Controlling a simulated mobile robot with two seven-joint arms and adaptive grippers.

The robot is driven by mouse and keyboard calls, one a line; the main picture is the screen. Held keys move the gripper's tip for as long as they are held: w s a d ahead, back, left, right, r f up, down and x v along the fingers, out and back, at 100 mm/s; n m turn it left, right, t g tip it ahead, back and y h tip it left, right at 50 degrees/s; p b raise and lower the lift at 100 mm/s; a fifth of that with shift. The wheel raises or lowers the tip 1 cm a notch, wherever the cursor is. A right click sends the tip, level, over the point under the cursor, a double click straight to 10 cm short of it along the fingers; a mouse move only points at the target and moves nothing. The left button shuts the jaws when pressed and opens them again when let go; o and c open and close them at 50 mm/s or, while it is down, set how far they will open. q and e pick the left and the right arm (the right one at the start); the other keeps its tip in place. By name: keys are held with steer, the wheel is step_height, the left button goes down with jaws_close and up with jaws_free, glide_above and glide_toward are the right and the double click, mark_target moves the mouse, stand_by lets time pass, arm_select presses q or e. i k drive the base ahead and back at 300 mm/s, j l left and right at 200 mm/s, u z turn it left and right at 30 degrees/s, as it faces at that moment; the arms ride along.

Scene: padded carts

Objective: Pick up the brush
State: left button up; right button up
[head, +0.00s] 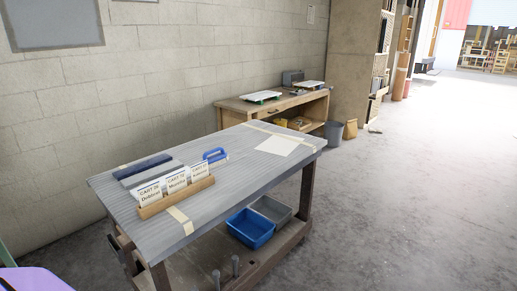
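A blue object with a loop-shaped handle (215,155) sits on the padded, grey-striped top of the near cart (235,165), towards its back edge. It looks like the brush, but its bristles cannot be made out at this size. It stands a little to the right of a wooden holder (176,197) with several white label cards. Neither of my grippers is in view, and nothing is touching the blue object.
Dark blue and grey strips (142,166) lie left of the blue object. A white sheet (286,144) is taped down at right. A blue bin (250,228) is on the lower shelf. A wooden bench (275,106) stands behind. Open floor (420,200) lies right.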

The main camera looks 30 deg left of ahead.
mark_target(219, 157)
steer(key=i+u, duration=0.25)
steer(key=i, duration=0.2)
steer(key=i+l+u, duration=0.3)
steer(key=i, duration=0.15)
steer(key=i+l+u, duration=0.25)
steer(key=i, duration=0.2)
